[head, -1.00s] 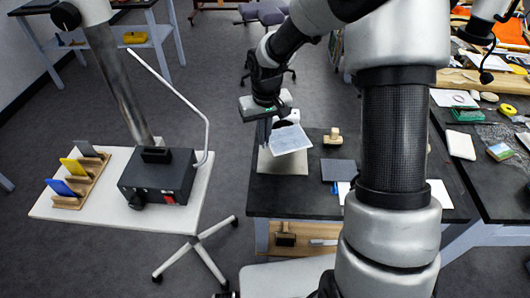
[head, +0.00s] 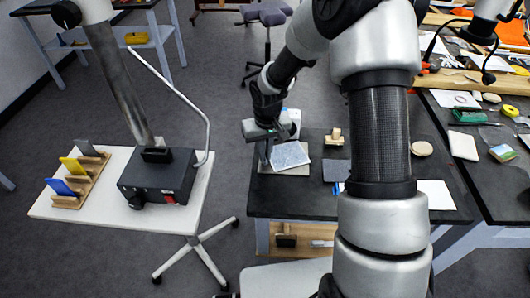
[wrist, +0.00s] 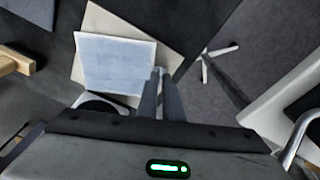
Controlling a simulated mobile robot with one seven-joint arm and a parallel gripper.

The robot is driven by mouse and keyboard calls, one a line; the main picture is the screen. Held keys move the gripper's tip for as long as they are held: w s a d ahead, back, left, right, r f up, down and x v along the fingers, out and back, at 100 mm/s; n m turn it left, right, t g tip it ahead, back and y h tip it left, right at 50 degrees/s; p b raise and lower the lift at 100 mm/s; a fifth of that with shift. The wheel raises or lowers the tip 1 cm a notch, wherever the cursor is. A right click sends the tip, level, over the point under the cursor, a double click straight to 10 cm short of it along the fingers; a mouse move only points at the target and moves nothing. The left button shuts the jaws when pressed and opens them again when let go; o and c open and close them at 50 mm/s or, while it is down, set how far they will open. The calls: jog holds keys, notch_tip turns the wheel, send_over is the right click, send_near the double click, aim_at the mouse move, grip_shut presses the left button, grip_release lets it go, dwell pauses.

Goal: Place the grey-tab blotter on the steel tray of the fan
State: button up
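A pale blue-white square sheet, seemingly the blotter (head: 290,156), lies nearly level over a light grey-beige plate, seemingly the steel tray (head: 298,173). The blotter (wrist: 113,65) covers much of the tray (wrist: 182,45) in the wrist view, and I cannot tell whether they touch. My gripper (head: 264,160) is at the blotter's left edge. In the wrist view, my fingers (wrist: 161,72) are close together at a corner of the blotter and look shut on it. No grey tab shows; the fingers may hide it. A white and dark body, perhaps the fan (head: 294,116), stands behind, partly hidden by the gripper.
A wooden block (head: 334,138) and a dark grey square (head: 336,171) lie right of the tray on the black bench. On the left, a white stand (head: 110,220) carries a black box (head: 158,178) and a rack (head: 88,181) with blue, yellow and grey pieces.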

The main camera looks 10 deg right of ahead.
jog(key=shift+o, duration=1.3)
